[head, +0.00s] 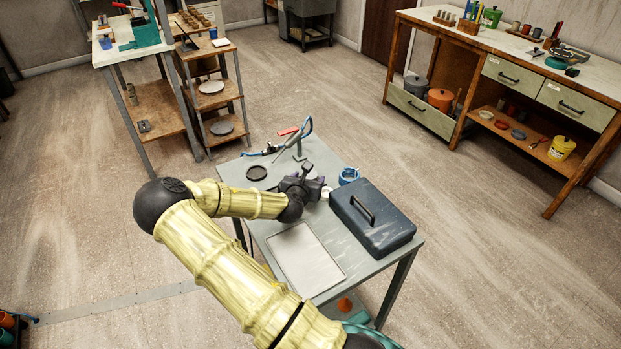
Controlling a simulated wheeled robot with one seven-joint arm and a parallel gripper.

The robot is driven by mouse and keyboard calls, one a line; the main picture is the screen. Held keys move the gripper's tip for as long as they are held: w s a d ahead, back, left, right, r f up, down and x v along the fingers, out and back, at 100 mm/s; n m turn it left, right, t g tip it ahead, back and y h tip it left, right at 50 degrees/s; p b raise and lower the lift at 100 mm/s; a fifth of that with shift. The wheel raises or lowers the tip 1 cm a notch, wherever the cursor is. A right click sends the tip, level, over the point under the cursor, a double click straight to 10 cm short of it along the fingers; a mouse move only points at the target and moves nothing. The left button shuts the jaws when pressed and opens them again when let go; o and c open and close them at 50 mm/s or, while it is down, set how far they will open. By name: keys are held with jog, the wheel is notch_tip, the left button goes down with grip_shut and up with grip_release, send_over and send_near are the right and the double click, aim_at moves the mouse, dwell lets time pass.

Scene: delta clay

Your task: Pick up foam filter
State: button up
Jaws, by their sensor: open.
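A small black disc (257,172) lies flat at the far left of the grey table; it may be the foam filter, but I cannot tell for sure. My gripper (305,180) is over the middle of the table, to the right of the disc and apart from it. It is open and appears empty. Its fingertips are small and partly hidden by its own body. A small white round thing (326,192) shows just right of my gripper, partly hidden.
A dark blue toolbox (385,228) stands on the table's right side. A blue round item (348,176) is behind it. A tool with a red handle and blue hose (290,134) stands at the far edge. A pale flat tray (304,262) lies at the near side.

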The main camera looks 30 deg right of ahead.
jog(key=shift+w+d+f, duration=0.2)
jog(key=shift+w+d, duration=0.15)
jog(key=c, duration=1.1)
